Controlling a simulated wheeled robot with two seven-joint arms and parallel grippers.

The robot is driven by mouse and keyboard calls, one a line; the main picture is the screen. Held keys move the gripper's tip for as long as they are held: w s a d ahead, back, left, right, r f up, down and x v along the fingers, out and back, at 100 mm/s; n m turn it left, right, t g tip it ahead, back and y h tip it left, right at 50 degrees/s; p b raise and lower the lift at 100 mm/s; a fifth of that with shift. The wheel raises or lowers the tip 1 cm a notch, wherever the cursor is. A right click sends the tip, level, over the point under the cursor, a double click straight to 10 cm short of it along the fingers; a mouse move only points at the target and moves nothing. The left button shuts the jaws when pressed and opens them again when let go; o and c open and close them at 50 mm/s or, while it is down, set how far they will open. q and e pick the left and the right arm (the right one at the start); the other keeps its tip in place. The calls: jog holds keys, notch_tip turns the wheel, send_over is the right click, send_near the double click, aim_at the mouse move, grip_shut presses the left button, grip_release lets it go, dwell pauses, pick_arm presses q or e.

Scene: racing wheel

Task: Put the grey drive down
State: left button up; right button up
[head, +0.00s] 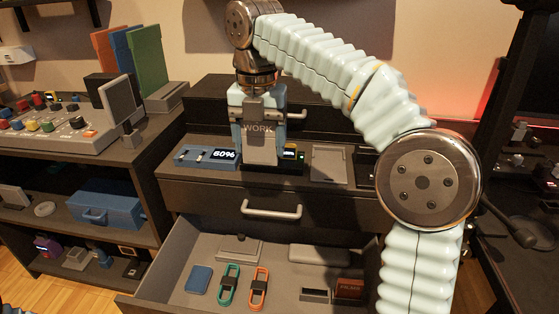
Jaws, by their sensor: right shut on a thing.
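The grey drive (262,149) hangs upright in front of the cabinet, with the label WORK near its upper part. My right gripper (259,118) is shut on it from above, its wrist pointing down.
Below, an open drawer (180,262) holds a blue card, green and orange looped items and grey trays. My right arm covers the ledge's right side.

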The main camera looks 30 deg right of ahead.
jog(key=w+d+f, duration=0.2)
jog(key=w+f, duration=0.1)
jog(key=w+d+f, duration=0.3)
jog(key=shift+f, duration=0.1)
jog(key=f, duration=0.1)
jog(key=f+b, duration=0.1)
jog(key=w+d+f, duration=0.1)
jog(key=f, duration=0.1)
jog(key=shift+f, duration=0.3)
jog(key=shift+f, duration=0.1)
jog(key=o, duration=1.1)
jog(key=shift+a, duration=0.1)
jog(key=shift+o, duration=0.2)
